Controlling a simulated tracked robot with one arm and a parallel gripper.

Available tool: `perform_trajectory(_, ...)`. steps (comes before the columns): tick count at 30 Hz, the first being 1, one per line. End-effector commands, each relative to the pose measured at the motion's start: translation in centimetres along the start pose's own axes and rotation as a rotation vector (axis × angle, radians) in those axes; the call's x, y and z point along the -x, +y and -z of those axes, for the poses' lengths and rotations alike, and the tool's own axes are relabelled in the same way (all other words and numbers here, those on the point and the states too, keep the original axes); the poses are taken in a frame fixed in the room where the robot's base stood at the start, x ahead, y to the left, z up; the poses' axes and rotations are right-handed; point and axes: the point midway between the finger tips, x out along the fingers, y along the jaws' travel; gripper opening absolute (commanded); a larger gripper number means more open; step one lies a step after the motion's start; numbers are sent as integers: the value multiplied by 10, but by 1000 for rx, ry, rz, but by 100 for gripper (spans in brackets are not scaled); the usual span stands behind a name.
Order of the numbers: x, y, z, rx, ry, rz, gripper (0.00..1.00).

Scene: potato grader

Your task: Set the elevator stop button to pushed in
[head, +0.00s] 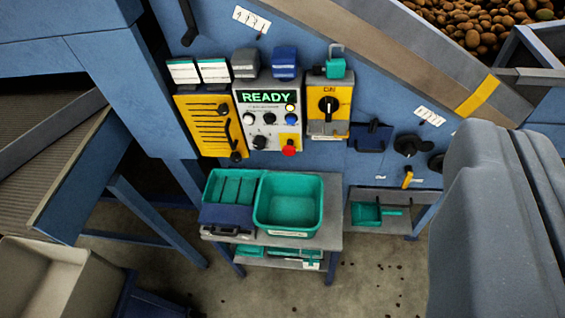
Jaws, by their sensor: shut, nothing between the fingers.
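The panel has a lit green READY display (265,97), a lit yellowish lamp, a blue button and several black knobs. My gripper's fingers do not show in the head view; a large grey-blue part, apparently of my arm, fills the right side.
A yellow box with a black rotary switch (328,105) hangs right of the panel. A yellow slotted plate (204,124) is on its left. Below, a low table (330,215) holds a teal bin (289,204). A conveyor (400,50) slopes above; potatoes (480,20) lie top right.

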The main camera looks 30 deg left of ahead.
Motion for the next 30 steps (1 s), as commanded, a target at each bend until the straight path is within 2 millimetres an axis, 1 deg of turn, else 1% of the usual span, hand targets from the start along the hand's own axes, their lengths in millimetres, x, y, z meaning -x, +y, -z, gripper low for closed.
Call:
perform_trajectory(2, -1, 0, 0, -2, 0, 1, 0)
perform_trajectory(5, -12, -2, -6, -24, 1, 9, 0)
perform_trajectory(8, -45, -10, -23, -91, 1, 30, 0)
perform_trajectory(9, -64, -14, -32, -131, 6, 42, 0)
perform_trajectory(11, -93, -22, -48, -205, 14, 66, 0)
perform_trajectory(12, -116, -28, -64, -262, 14, 82, 0)
perform_trajectory(14, -148, -40, -88, -349, 18, 108, 0)
perform_trajectory(15, -169, -47, -105, -409, 19, 124, 0)
perform_trajectory(17, -196, -60, -129, -498, 25, 151, 0)
perform_trajectory(18, -214, -68, -148, -557, 23, 167, 0)
perform_trajectory(20, -238, -82, -177, -649, 22, 192, 0)
perform_trajectory(21, -252, -91, -196, -709, 22, 209, 0)
perform_trajectory(23, -272, -106, -227, -799, 17, 233, 0)
perform_trajectory(24, -283, -115, -248, -861, 12, 248, 0)
perform_trajectory(25, -291, -122, -264, -907, 11, 260, 0)
perform_trajectory(26, -298, -129, -280, -953, 7, 271, 0)
perform_trajectory(27, -306, -138, -300, -1014, 3, 287, 0)
perform_trajectory(30, -321, -160, -353, -1164, -12, 320, 0)
